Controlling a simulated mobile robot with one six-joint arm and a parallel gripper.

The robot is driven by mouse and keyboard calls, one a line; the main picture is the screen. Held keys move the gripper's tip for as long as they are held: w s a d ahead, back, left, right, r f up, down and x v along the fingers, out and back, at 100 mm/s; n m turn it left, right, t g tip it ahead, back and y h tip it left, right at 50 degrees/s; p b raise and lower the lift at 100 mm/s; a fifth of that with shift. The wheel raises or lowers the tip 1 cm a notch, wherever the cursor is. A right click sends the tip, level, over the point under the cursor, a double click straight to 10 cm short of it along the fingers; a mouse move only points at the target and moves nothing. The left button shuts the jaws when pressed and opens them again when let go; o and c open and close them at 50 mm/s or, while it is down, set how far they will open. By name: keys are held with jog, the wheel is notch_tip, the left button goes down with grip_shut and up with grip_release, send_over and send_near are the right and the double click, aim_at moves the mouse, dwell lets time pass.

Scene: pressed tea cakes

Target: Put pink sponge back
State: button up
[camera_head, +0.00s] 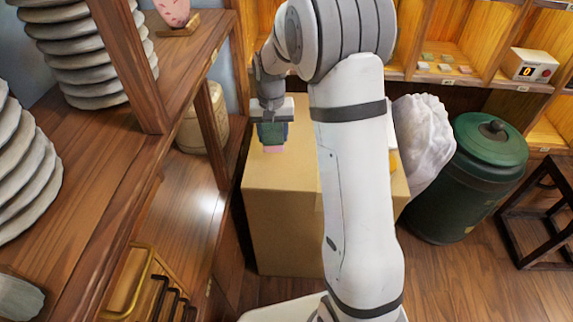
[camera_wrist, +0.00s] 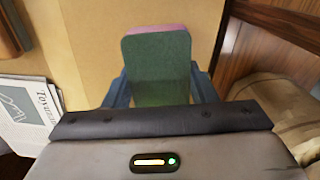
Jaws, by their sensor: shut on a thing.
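The pink sponge (camera_head: 273,149) shows as a small pink edge under my gripper (camera_head: 272,136) in the head view. In the wrist view it is a block with a dark green face and a thin pink far edge (camera_wrist: 155,30). My gripper's blue fingers (camera_wrist: 160,88) are shut on it from both sides. It is held at the tan cardboard box (camera_head: 285,220), over the left part of its top. I cannot tell whether the sponge touches the box. My arm hides much of the box's right side.
Wooden shelves with stacked grey plates (camera_head: 85,45) stand at the left. A white crumpled sack (camera_head: 423,140) and a green lidded canister (camera_head: 470,185) are at the right. Wall cubbies hold small cakes and a counter device (camera_head: 530,64). A printed paper (camera_wrist: 28,115) shows in the wrist view.

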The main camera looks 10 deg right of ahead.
aim_at(277, 169)
jog(key=s+r+n+p, duration=0.1)
jog(key=n+p, duration=0.1)
jog(key=p, duration=0.1)
jog(key=s+r+n+p, duration=0.1)
jog(key=s+r+p, duration=0.1)
jog(key=p, duration=0.1)
jog(key=s+r+n+p, duration=0.1)
jog(key=r+n+p, duration=0.1)
jog(key=p, duration=0.2)
jog(key=shift+s+a+n, duration=0.25)
jog(key=shift+s+n, duration=0.05)
jog(key=shift+s, duration=0.05)
jog(key=f, duration=0.3)
jog(key=s+f+n+p, duration=0.1)
jog(key=f, duration=0.2)
jog(key=f+n, duration=0.1)
jog(key=f, duration=0.2)
jog(key=shift+s+f, duration=0.25)
jog(key=shift+f, duration=0.1)
jog(key=shift+f, duration=0.15)
jog(key=o, duration=0.9)
jog(key=shift+o, duration=0.2)
